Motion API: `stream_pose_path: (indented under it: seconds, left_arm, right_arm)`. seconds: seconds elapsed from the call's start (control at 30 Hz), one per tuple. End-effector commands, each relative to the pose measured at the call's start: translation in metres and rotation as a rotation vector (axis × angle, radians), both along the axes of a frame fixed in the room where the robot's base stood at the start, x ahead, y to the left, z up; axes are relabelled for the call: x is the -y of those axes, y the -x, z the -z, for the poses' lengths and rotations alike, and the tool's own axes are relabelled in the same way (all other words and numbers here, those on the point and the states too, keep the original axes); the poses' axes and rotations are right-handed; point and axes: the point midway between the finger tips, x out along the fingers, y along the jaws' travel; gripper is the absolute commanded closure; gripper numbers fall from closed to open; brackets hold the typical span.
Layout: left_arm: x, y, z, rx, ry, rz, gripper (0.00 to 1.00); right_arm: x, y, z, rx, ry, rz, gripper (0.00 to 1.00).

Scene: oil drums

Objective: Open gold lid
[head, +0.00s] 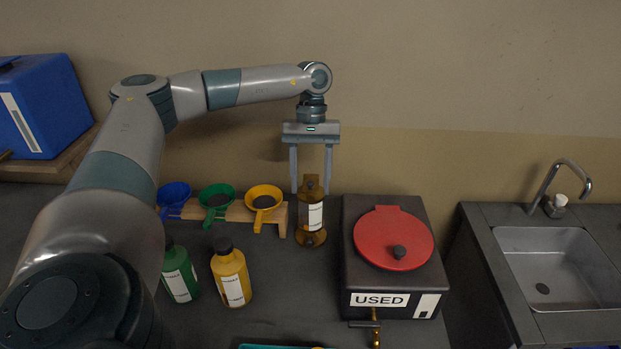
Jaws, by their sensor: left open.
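An upright gold-brown container (303,214) with a white label stands on the dark counter, left of the used-oil box. Its gold lid (312,184) is at the top. My left gripper (311,188) points straight down over it, open, with one finger on each side of the lid. A gap seems to show between the fingers and the lid, though I cannot tell whether either touches. My right gripper is not in view.
A black box marked USED (352,283) with a red lid (375,240) and tap stands to the right. Blue, green and yellow funnels (263,193) sit in a wooden rack to the left. Green (178,262) and yellow bottles (228,266) stand in front. A sink (545,250) is far right.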

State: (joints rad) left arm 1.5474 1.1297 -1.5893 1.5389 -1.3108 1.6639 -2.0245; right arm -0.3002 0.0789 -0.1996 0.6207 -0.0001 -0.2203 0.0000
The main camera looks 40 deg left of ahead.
Motion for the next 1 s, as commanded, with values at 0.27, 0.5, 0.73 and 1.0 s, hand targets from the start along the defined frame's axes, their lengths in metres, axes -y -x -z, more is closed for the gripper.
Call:
stream_pose_path:
  seconds: [0.27, 0.5, 0.73, 1.0]
  left_arm:
    - [0.000, 0.000, 0.016, -0.001, 0.001, 0.000, 0.50]
    - [0.000, 0.000, 0.017, 0.000, 0.000, 0.000, 0.50]
    - [0.000, 0.000, 0.017, 0.000, 0.000, 0.000, 0.60]
    - [0.000, 0.000, 0.015, 0.000, 0.000, 0.001, 0.60]
  right_arm:
    - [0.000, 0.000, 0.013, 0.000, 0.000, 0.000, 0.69]
    - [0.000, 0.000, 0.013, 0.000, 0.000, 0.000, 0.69]
    - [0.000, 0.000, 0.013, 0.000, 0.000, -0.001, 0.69]
    - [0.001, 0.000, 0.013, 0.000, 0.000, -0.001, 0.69]
